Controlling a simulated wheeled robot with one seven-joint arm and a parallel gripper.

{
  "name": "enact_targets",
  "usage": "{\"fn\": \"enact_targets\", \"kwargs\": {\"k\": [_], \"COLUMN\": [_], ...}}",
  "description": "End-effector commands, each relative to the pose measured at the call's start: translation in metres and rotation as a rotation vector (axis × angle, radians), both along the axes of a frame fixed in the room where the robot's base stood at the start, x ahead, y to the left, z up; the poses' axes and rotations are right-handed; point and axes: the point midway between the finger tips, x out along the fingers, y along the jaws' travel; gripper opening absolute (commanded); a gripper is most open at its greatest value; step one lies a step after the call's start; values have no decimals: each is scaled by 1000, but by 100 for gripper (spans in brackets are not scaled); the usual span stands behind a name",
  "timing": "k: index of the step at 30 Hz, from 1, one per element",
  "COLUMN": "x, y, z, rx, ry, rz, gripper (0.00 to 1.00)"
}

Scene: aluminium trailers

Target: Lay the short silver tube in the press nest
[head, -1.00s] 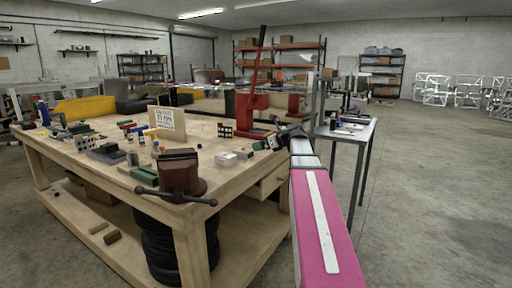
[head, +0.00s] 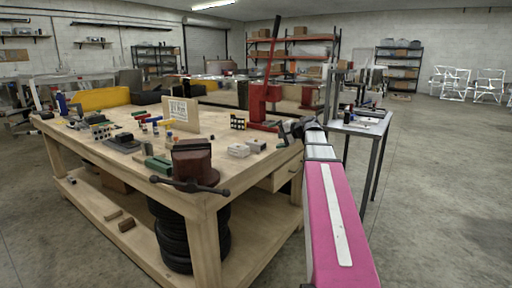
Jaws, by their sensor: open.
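The red press (head: 262,100) stands at the back right of the workbench, its long lever raised. Its nest is too small to make out at the press base. My gripper (head: 284,131) is at the end of my pink and grey arm, open, near the bench's right edge, just right of the press in the picture. Its fingers are dark and small, and I see nothing held in them. I cannot pick out the short silver tube for certain among the small parts on the bench. A small grey piece (head: 71,180) lies on the lower shelf.
A dark red vise (head: 194,163) with a bar handle sits at the bench's front corner. Pale blocks (head: 238,150), a sign (head: 180,114) and several small parts crowd the top (head: 215,133).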

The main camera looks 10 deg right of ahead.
Motion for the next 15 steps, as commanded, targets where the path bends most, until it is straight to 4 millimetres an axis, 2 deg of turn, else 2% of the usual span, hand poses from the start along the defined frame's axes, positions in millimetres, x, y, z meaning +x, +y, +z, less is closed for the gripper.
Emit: {"fn": "enact_targets", "kwargs": {"k": [15], "x": [-1], "y": [-1], "z": [0], "rx": [-695], "ry": [-694], "rz": [406], "gripper": [94]}}
